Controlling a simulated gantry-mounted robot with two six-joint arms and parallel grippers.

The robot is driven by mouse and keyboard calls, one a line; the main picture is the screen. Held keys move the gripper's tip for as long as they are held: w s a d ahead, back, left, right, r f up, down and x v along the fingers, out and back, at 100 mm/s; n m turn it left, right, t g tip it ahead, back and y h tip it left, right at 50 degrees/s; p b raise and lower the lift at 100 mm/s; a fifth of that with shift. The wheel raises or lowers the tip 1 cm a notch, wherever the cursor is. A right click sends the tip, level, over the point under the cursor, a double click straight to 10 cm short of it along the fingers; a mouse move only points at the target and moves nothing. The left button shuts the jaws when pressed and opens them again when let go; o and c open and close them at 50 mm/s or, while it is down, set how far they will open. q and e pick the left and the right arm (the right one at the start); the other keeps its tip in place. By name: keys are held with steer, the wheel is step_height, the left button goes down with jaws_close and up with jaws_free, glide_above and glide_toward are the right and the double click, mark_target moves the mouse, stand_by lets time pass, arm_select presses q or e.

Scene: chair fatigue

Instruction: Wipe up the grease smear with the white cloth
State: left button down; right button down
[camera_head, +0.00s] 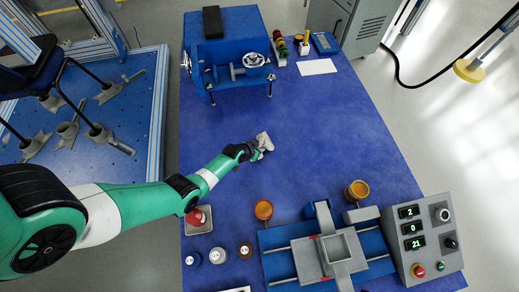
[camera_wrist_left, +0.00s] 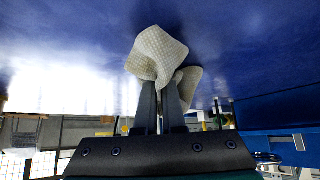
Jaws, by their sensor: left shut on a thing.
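The white cloth (camera_head: 264,142) is bunched at the tip of my left gripper (camera_head: 253,150), over the middle-left of the blue table (camera_head: 330,120). In the left wrist view the cloth (camera_wrist_left: 157,55) is pinched between the two dark fingers of my left gripper (camera_wrist_left: 160,105), and its crumpled folds stick out past the fingertips. The cloth is at or close to the tabletop; I cannot tell whether it touches. I cannot make out a grease smear in either view. My right gripper is not in view.
A blue vise-like machine (camera_head: 228,60) stands at the back left. A grey fixture (camera_head: 335,250), a control box (camera_head: 425,235), amber discs (camera_head: 357,190) and small jars (camera_head: 218,256) occupy the front. A white sheet (camera_head: 317,67) lies at the back. The table's middle is clear.

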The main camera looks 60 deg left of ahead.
arm_select(q)
step_height(320, 180, up, 10)
steer(key=p, duration=0.5)
steer(key=shift+d, duration=0.3)
